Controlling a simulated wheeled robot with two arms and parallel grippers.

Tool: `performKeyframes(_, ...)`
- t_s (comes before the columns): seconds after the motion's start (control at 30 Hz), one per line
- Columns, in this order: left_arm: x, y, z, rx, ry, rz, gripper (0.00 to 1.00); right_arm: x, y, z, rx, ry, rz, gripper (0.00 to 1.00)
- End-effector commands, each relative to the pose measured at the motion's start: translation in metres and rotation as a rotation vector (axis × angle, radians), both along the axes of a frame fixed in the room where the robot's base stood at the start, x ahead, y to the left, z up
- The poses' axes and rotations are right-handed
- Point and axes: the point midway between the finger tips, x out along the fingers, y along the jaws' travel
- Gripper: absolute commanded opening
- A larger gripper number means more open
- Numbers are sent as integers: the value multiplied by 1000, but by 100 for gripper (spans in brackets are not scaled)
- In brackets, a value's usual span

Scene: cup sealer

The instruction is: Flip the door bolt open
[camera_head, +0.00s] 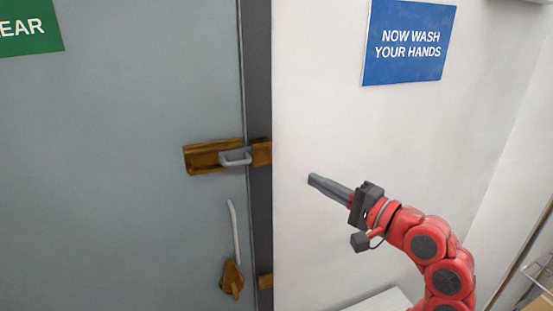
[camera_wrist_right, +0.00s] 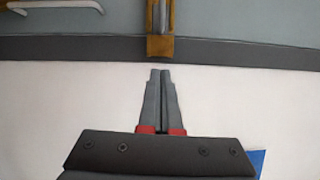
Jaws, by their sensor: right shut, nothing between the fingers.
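The door bolt (camera_head: 213,156) is a brass-coloured plate with a grey loop handle (camera_head: 235,159), mounted on the grey door at its right edge. A brass keeper (camera_head: 261,153) sits on the dark frame beside it. In the right wrist view the brass keeper (camera_wrist_right: 160,47) shows just beyond the fingertips, with part of the bolt above it cut off by the top edge. My right gripper (camera_head: 312,180) is shut and empty, in front of the white wall to the right of the bolt and apart from it. It also shows in the wrist view (camera_wrist_right: 160,73). My left gripper is not in view.
A long pale door handle (camera_head: 233,232) and a brass fitting (camera_head: 232,279) are below the bolt. A dark door frame (camera_head: 258,80) runs vertically. A blue sign (camera_head: 409,42) hangs on the white wall. A white surface (camera_head: 385,301) is low at right.

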Motion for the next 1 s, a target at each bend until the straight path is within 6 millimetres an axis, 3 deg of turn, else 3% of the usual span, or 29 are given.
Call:
performKeyframes(0.47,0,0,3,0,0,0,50,2,6,1,-5,6,8,0)
performKeyframes(1.0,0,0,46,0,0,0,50,72,78,7,-6,9,9,0)
